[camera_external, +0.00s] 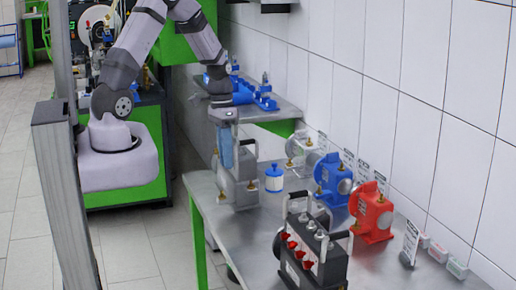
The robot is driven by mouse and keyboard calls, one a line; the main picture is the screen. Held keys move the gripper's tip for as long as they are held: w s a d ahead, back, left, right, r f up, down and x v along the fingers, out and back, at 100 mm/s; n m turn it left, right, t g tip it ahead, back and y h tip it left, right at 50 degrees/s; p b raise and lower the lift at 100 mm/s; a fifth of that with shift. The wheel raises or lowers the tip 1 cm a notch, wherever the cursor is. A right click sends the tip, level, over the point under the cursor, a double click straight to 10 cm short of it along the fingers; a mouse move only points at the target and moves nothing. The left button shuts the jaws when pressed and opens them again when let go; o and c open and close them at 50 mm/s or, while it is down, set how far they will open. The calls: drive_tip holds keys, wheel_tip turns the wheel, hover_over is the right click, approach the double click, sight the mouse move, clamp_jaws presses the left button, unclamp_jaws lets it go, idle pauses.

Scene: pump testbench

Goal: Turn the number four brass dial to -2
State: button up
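Several small brass-coloured parts show: on the grey case (238,187), by the grey pump (301,147), by the blue pump (333,173) and on the red pump (372,213). They are too small for me to read any number or scale, so I cannot tell which is the number four brass dial. My gripper (223,118) points down over the grey case, close to its top and to an upright blue part (226,150). Its fingers are not clearly visible, and I cannot tell whether it touches anything.
A black case (313,268) with red knobs and a handle stands at the table's front. Labels and small boxes (457,268) line the tiled wall. Bare metal tabletop (245,232) lies left of the black case.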

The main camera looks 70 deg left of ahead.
drive_tip(key=shift+f, duration=0.1)
clamp_jaws()
drive_tip(key=h+b, duration=0.2)
drive_tip(key=shift+a+f+h, duration=0.1)
drive_tip(key=shift+a+h, duration=0.25)
drive_tip(key=shift+h, duration=0.05)
unclamp_jaws()
